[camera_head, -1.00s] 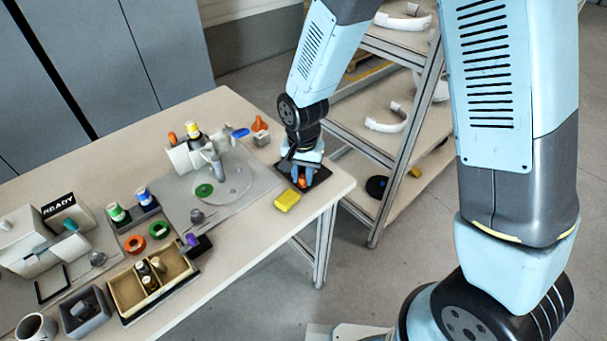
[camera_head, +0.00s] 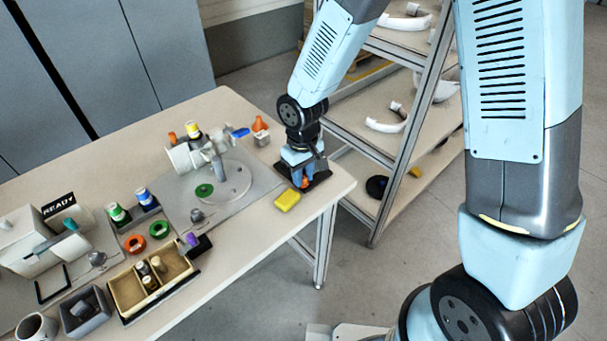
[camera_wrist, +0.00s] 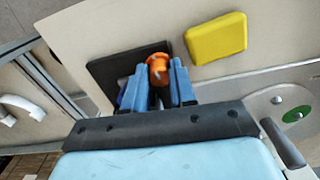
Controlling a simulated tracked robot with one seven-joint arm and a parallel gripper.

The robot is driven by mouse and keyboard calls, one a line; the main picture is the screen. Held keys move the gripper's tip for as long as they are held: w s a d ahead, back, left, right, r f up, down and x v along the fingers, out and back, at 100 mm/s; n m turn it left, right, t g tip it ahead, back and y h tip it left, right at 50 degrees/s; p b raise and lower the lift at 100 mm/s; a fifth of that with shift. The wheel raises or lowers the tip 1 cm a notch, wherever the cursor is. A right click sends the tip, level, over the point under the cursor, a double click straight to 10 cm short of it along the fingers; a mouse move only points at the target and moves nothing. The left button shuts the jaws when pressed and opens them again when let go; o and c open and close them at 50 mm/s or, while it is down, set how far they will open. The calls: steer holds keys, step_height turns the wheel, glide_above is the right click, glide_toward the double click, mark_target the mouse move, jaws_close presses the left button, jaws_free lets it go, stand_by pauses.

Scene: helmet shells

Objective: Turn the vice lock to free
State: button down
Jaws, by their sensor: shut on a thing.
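An orange knob (camera_head: 304,183) stands over a black plate (camera_head: 319,177) at the right end of the table; I take it as the vice lock. In the wrist view the orange knob (camera_wrist: 158,69) sticks out between the blue fingers, with the black plate (camera_wrist: 104,72) behind. My gripper (camera_head: 301,176) points down over the plate and is shut on the knob. It also shows in the wrist view (camera_wrist: 159,84). The fingers hide the knob's lower part, and its lock marking cannot be read.
A yellow block (camera_head: 287,200) lies close beside the plate. A white fixture (camera_head: 190,155) stands on a grey base plate (camera_head: 255,184) to the left. A divided wooden tray (camera_head: 124,293) is at the front left. A shelf rack (camera_head: 403,155) stands behind the table's right end.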

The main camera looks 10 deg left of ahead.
steer(key=n, duration=0.7)
steer(key=shift+s, duration=0.1)
stand_by(0.4)
steer(key=c, duration=0.9)
jaws_free()
